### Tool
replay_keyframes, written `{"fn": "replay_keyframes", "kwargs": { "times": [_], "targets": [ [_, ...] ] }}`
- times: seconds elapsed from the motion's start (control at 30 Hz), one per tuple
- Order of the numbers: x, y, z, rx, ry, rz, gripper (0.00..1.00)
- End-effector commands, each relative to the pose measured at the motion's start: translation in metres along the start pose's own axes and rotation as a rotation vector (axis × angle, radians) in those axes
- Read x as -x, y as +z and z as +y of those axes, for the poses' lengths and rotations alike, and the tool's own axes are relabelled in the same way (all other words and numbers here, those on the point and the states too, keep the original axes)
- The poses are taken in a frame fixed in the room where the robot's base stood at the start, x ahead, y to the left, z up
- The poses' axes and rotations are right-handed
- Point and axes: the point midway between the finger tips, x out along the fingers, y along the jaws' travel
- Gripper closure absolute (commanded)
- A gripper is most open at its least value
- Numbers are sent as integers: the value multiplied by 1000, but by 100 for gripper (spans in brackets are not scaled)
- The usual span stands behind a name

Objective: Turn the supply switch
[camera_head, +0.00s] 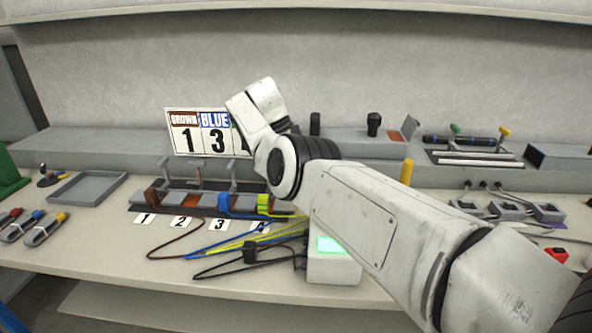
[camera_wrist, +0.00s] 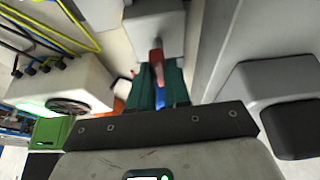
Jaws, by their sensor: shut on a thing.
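The handle stands in front of a light grey box (camera_wrist: 152,22). It is probably the supply switch, but no label shows to confirm it. The fingers hide the handle's lower part. In the head view my arm covers the middle of the bench, and the gripper and handle are hidden behind it.
A white box with a lit green screen (camera_head: 334,246) and cables stands close by; it also shows in the wrist view (camera_wrist: 62,88). A grey block with a dark end (camera_wrist: 272,88) is at right there. A numbered rack (camera_head: 180,210), tray (camera_head: 88,188) and small sockets (camera_head: 505,211) occupy the bench.

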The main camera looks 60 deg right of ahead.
Motion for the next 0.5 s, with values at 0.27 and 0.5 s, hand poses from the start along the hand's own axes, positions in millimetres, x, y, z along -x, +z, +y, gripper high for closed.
{"fn": "replay_keyframes", "kwargs": {
  "times": [0.27, 0.5],
  "targets": [
    [0, 0, -1, -45, 19, -2, 100],
    [0, 0, -1, -53, 21, -2, 100]
  ]
}}
